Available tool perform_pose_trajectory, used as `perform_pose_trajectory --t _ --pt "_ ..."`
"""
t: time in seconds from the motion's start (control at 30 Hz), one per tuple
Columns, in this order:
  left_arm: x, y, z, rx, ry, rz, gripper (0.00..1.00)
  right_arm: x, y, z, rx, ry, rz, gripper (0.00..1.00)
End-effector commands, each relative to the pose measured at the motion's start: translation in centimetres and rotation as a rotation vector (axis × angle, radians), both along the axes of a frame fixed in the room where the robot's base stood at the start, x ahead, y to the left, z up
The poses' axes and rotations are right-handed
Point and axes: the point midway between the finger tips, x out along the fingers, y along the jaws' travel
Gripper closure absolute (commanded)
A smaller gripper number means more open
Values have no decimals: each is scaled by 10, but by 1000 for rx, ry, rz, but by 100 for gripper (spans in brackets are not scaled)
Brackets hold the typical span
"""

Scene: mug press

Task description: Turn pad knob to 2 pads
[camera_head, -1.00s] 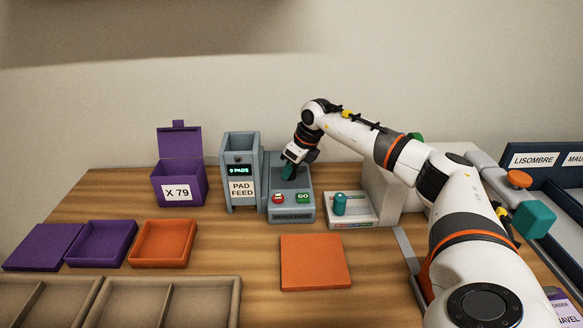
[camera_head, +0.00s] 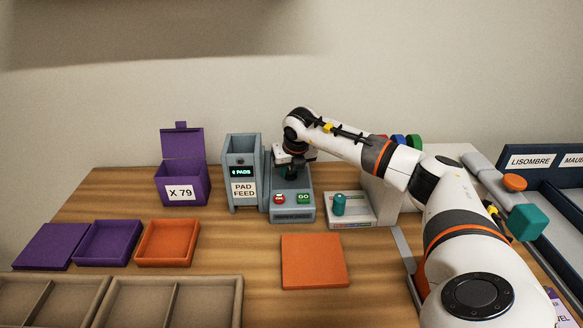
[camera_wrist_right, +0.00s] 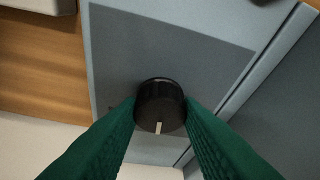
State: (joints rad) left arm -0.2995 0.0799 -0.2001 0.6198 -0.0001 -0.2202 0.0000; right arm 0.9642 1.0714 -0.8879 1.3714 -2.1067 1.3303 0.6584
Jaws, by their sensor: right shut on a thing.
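The pad knob (camera_wrist_right: 160,103) is a dark round knob with a pale pointer line, on a grey panel in the right wrist view. My right gripper (camera_wrist_right: 161,112) is shut on it, with one green finger on each side. In the head view my right gripper (camera_head: 290,174) points down at the grey control unit (camera_head: 291,203), and the knob is hidden there. The pad feed (camera_head: 243,170) stands just left of the unit. Its small green display (camera_head: 241,172) seems to read 0 PADS. My left gripper is not in view.
Red and green GO buttons (camera_head: 304,198) sit on the unit's front. A teal cylinder (camera_head: 339,204) stands on a pale base to the right. A purple box (camera_head: 181,184) stands left of the feed. An orange plate (camera_head: 314,262) lies in front.

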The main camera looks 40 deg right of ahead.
Motion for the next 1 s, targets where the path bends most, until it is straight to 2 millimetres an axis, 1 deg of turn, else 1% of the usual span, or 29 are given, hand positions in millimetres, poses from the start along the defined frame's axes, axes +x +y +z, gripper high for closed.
perform_pose_trajectory --t 0.13,0.33,0.83,0.87,0.9,0.97,1.0 --pt "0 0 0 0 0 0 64 1 0 1 0 -3 -72 91" --pt "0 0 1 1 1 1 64 1 1 1 1 -4 -128 91" --pt "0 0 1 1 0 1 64 1 0 1 0 -4 -145 91" --pt "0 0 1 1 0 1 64 1 0 1 0 -4 -145 65" --pt "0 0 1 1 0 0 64 1 0 1 0 -4 -145 58" --pt "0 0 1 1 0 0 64 1 0 1 1 -3 -145 48" --pt "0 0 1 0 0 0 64 1 0 1 0 -2 -144 46"
